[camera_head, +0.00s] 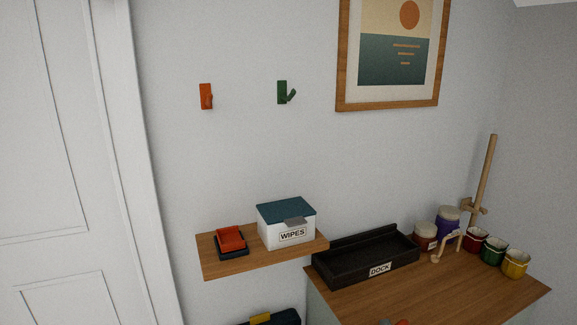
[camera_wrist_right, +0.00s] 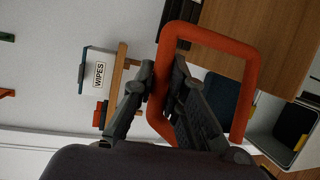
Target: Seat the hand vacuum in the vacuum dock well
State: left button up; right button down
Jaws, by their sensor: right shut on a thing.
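The black dock well (camera_head: 335,275), labelled DOCK, is an open, shallow tray on the wooden cabinet top in the head view. Nothing shows inside it. My right gripper (camera_wrist_right: 163,76) is shut on one side of an orange-red looped handle (camera_wrist_right: 245,65) in the right wrist view. The loop looks like the hand vacuum's handle; I cannot make out the vacuum's body clearly. In the head view only a small red piece (camera_head: 402,322) shows at the bottom edge, in front of the cabinet top. My left gripper is in neither view.
A wall shelf (camera_head: 220,268) left of the dock holds a white WIPES box (camera_head: 288,232) and a red-and-black item (camera_head: 231,241). Right of the dock stand jars (camera_head: 447,219), a wooden stand (camera_head: 484,180) and several coloured cups (camera_head: 494,250). The cabinet's front top is clear.

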jog(key=s+r+h, duration=0.1)
jog(key=s, duration=0.3)
jog(key=a+n+g+y, duration=0.1)
jog(key=a+n+y, duration=0.1)
jog(key=a+y, duration=0.1)
jog(key=a+n+g+y, duration=0.1)
jog(key=a+n+y, duration=0.1)
jog(key=a+y, duration=0.1)
jog(key=a+r+n+y, duration=0.1)
jog(key=a+n+y, duration=0.1)
jog(key=a+y, duration=0.1)
jog(key=shift+s+a+r+n+g, duration=0.1)
jog(key=shift+a+n+g, duration=0.2)
jog(key=shift+g, duration=0.1)
jog(key=a+n+g+y, duration=0.5)
jog(key=a, duration=0.2)
jog(key=shift+r+g, duration=0.4)
jog(key=shift+a+f+n, duration=0.1)
jog(key=shift+a+n, duration=0.05)
jog(key=shift+n, duration=0.15)
